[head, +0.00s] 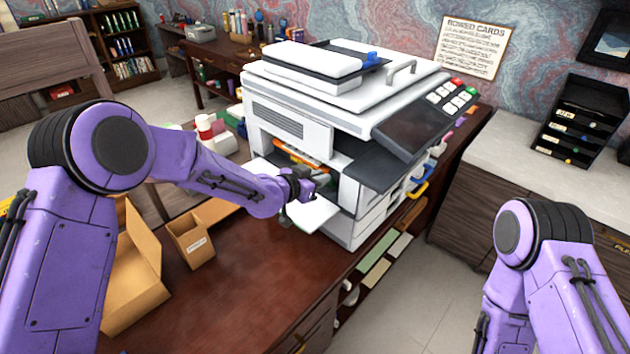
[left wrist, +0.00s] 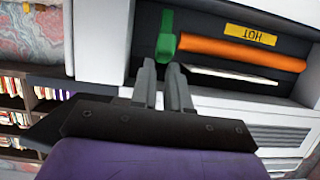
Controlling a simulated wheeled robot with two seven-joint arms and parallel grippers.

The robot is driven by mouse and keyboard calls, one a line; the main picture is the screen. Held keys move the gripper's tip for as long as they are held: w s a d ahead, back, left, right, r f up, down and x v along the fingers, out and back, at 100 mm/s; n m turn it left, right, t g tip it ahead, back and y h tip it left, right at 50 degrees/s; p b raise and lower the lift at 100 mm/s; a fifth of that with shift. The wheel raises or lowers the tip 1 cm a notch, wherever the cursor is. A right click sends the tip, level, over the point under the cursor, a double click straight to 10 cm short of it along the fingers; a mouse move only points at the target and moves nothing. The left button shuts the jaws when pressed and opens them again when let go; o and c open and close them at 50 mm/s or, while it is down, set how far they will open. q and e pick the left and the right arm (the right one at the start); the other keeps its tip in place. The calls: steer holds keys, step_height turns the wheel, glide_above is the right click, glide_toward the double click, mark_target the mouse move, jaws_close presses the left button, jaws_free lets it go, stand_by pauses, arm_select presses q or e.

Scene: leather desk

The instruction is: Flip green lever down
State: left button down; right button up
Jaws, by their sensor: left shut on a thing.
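The printer (head: 330,120) stands on the dark wooden desk with its side compartment open. In the left wrist view, the green lever (left wrist: 167,35) is inside the dark compartment, beside an orange roller (left wrist: 245,54) and a yellow HOT label (left wrist: 250,35) that appears upside down. In the head view, my left gripper (head: 298,184) is at the compartment opening and the lever cannot be made out. My right arm shows at the right, but its gripper does not.
An open white flap (head: 312,213) juts out below my left gripper. An open cardboard box (head: 135,275) and a smaller box (head: 190,240) sit on the left of the desk. The front of the desk (head: 240,300) is clear.

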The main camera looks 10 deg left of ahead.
arm_select(q)
steer(key=c, duration=1.3)
jaws_free()
steer(key=shift+s+d+f, duration=0.15)
steer(key=shift+s+f, duration=0.45)
steer(key=shift+f, duration=0.3)
steer(key=o, duration=0.3)
steer(key=shift+s+f, duration=0.1)
steer(key=shift+s, duration=0.05)
steer(key=shift+s+d+f+g, duration=0.2)
steer(key=shift+s+f+g, duration=0.2)
steer(key=shift+s+f, duration=0.15)
steer(key=shift+w+a+f, duration=0.1)
steer(key=shift+f, duration=0.1)
steer(key=shift+w+a, duration=0.15)
steer(key=shift+a, duration=0.05)
steer(key=shift+d+r, duration=0.1)
